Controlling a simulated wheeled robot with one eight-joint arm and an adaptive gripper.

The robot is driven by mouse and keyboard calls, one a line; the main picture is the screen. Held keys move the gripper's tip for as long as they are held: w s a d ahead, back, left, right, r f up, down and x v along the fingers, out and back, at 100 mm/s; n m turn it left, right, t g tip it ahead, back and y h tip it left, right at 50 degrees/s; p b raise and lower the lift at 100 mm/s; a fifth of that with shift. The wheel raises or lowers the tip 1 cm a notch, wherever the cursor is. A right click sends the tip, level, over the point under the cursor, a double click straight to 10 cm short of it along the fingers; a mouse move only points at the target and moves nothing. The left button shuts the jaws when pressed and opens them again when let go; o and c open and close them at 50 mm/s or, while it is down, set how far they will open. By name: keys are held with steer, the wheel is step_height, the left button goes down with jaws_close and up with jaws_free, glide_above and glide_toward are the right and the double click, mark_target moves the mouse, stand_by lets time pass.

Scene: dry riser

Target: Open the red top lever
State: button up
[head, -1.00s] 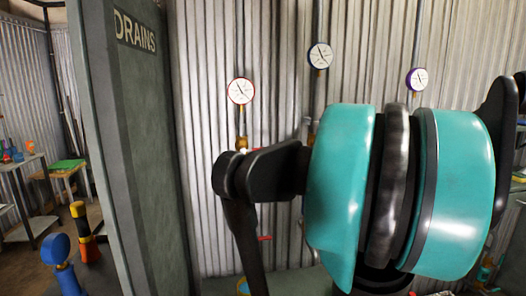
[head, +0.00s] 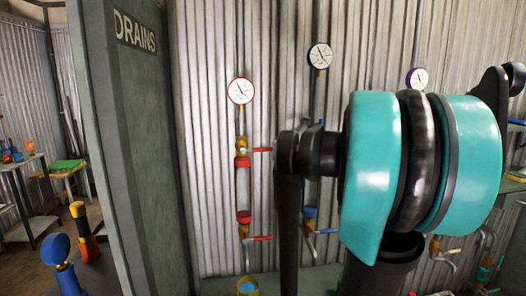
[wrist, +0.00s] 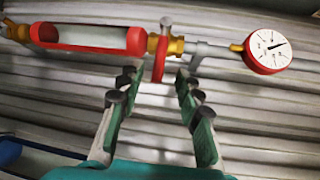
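The red top lever (head: 261,149) sticks out to the right from the brass valve above the red-framed sight glass (head: 243,190) in the head view. In the wrist view the red lever (wrist: 160,60) points toward the camera, between the brass fitting and the grey pipe. My gripper (wrist: 157,82) is open, with one finger on each side of the lever in the picture and nothing held. I cannot tell whether the fingertips touch the lever or fall short of it. My gripper does not show in the head view.
A red-rimmed gauge (head: 241,91) sits above the valve. A lower red lever (head: 260,239) is below the sight glass. A blue-fitted column (head: 309,212) stands to the right, partly behind my arm. A grey panel marked DRAINS (head: 145,150) stands at the left.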

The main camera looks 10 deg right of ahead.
mark_target(265, 150)
steer(key=x, duration=0.7)
steer(key=shift+w+a, duration=0.2)
steer(key=shift+w, duration=0.05)
jaws_close()
